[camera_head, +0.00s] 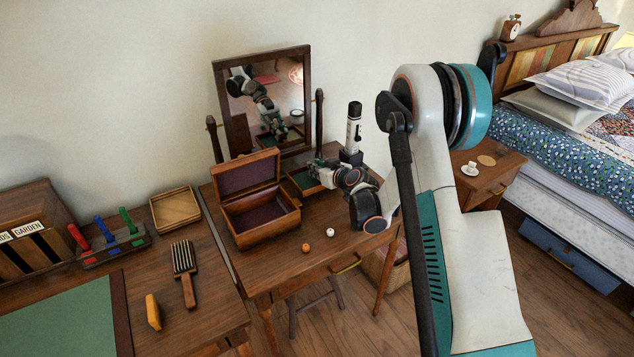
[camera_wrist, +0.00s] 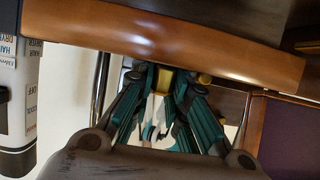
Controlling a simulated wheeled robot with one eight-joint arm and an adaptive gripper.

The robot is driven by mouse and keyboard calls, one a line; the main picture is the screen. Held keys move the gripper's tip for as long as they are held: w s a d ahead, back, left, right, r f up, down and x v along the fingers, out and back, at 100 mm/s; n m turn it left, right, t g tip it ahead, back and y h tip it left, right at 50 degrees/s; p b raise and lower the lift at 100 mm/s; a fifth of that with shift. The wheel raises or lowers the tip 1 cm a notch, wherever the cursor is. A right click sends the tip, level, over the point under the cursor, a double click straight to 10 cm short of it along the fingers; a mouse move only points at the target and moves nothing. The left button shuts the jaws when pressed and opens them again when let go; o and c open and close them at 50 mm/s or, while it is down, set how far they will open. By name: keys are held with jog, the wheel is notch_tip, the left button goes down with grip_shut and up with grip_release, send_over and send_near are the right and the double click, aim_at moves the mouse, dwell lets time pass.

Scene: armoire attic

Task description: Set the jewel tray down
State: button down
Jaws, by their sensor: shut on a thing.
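The jewel tray (camera_head: 296,180) is a small wooden tray with a dark inside, at the dressing table just right of the open jewel box (camera_head: 262,222). My gripper (camera_head: 316,170) is at the tray's right side, partly hidden by my wrist. In the wrist view my green-sided fingers (camera_wrist: 165,85) close at the tray's brown wooden wall (camera_wrist: 215,48), which runs across the top of the picture. I cannot tell whether the tray's underside touches the table. The jewel box has a purple lining and its lid leans back.
A mirror (camera_head: 262,95) stands behind. A black-and-white hair dryer (camera_head: 353,130) stands right of the tray, close to my gripper. An orange ball (camera_head: 306,247) and a white ball (camera_head: 330,232) lie on the table's bare front.

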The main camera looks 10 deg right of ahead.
notch_tip(320, 180, down, 4)
jog(key=shift+f+b, duration=0.15)
jog(key=shift+b, duration=0.65)
jog(key=c, duration=1.6)
grip_release()
jog(key=shift+o, duration=0.2)
